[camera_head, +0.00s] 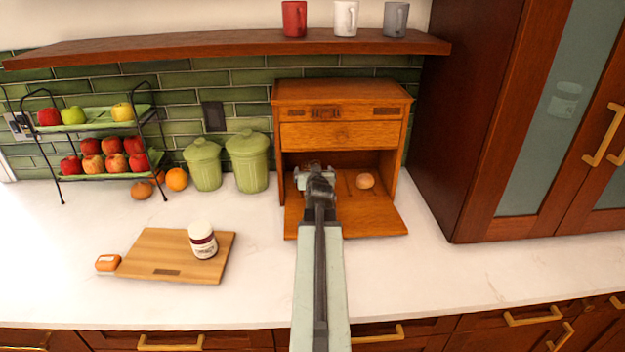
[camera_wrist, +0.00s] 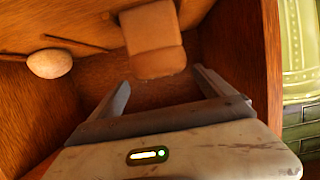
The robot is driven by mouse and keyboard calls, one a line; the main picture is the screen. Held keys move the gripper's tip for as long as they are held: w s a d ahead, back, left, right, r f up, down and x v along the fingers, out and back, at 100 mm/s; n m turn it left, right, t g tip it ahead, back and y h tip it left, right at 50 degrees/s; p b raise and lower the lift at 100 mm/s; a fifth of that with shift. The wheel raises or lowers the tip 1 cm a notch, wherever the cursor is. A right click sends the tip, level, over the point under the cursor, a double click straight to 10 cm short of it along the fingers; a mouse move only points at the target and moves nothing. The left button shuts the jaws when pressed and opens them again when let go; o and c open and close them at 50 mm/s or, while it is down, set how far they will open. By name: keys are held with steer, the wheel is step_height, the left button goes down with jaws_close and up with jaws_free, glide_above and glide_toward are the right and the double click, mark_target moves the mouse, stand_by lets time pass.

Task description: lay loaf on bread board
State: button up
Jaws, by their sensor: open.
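A brown block-shaped loaf (camera_wrist: 153,40) lies inside the wooden bread box (camera_head: 340,113), seen in the wrist view. In the head view my arm hides it. My gripper (camera_head: 313,172) is at the box's open front, left of centre. In the wrist view my gripper (camera_wrist: 161,80) is open, with its two fingers apart and the loaf beyond the gap between them. I see no contact with the loaf. The wooden bread board (camera_head: 150,258) lies on the counter at the left front, with a jar (camera_head: 203,240) standing on it.
A pale round bun (camera_head: 365,180) sits in the box to the right; it also shows in the wrist view (camera_wrist: 50,63). An orange-and-white item (camera_head: 107,263) touches or nears the board's left edge. Green canisters (camera_head: 248,163) stand left of the box. The counter between board and box is clear.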

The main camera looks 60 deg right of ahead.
steer(key=b+x, duration=0.1)
steer(key=x, duration=0.4)
steer(key=shift+w+a+f+b, duration=0.1)
steer(key=shift+w+b, duration=0.15)
steer(key=shift+b, duration=0.05)
